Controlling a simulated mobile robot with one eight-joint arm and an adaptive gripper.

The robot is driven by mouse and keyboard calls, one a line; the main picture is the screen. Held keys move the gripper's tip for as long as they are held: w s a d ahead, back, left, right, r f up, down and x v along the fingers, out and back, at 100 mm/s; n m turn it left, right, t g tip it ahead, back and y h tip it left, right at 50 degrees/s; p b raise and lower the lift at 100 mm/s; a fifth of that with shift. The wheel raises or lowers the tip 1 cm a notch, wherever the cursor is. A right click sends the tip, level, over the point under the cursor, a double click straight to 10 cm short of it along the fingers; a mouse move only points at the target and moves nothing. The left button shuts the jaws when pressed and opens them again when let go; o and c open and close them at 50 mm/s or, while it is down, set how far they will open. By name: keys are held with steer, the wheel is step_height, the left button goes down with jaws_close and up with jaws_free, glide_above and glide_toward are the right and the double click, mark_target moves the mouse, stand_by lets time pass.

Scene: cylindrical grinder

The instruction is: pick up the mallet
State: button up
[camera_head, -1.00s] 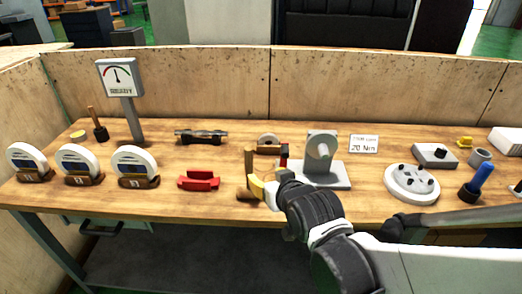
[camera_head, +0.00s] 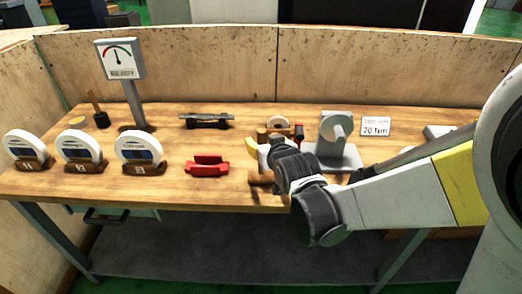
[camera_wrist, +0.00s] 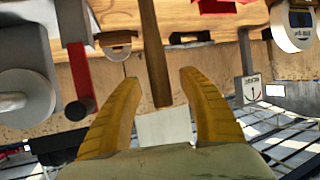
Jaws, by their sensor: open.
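The mallet is wooden and stands upright. The fingers are apart, with a visible gap on both sides of the handle. The mallet head is out of the wrist view.
Right of the mallet stands a grey fixture (camera_head: 335,155), with a red-handled tool (camera_wrist: 80,75) close by. A small wheel on a wooden stand (camera_head: 278,123) is behind. Left are a red bracket (camera_head: 207,167), several white wheels (camera_head: 141,148) and a gauge post (camera_head: 134,105).

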steer(key=shift+w+a+f, duration=0.15)
steer(key=shift+w+f, duration=0.1)
steer(key=shift+w, duration=0.4)
steer(key=shift+s+r, duration=0.1)
jaws_close()
steer(key=shift+r, duration=0.1)
